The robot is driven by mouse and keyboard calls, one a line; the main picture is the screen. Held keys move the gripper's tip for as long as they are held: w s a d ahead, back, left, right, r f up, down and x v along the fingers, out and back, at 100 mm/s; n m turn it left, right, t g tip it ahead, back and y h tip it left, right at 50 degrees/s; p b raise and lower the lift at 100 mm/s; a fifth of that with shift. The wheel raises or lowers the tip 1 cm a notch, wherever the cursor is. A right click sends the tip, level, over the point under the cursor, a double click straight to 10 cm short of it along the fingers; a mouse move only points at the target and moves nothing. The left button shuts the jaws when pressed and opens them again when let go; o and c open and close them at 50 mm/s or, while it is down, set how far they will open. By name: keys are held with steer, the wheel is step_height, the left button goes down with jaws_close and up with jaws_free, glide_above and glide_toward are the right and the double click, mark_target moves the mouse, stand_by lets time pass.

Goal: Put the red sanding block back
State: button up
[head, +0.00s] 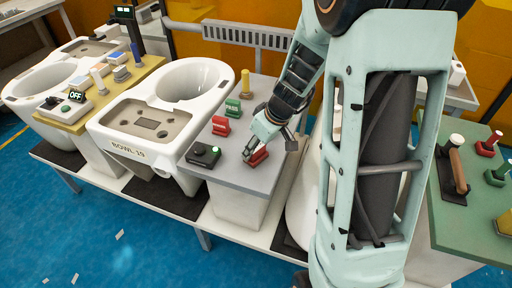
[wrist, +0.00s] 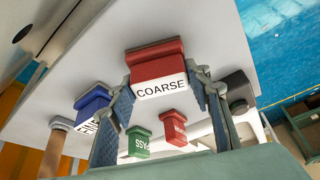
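The red sanding block (wrist: 158,68) shows a white face marked COARSE in the wrist view. It sits between the two fingertips of my gripper (wrist: 160,85), which press close against its left and right sides. In the head view the red block (head: 259,157) is at the grey worktop (head: 235,172), just below my gripper (head: 251,152). The fingers and wrist hide part of it there. Any small gap between the block and the worktop is hard to judge.
On the same worktop stand a red stamp (head: 221,126), a green PASS stamp (head: 233,107), a yellow-topped post (head: 245,82) and a black button box (head: 203,155). A blue block (wrist: 93,103) shows in the wrist view. A toilet bowl (head: 150,120) stands left.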

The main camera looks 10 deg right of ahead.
steer(key=o, duration=0.4)
steer(key=shift+c, duration=0.2)
steer(key=shift+r+p, duration=0.35)
steer(key=shift+r, duration=0.2)
steer(key=p+v, duration=0.1)
steer(key=v, duration=1)
steer(key=shift+s, duration=0.15)
steer(key=shift+d+r, duration=0.1)
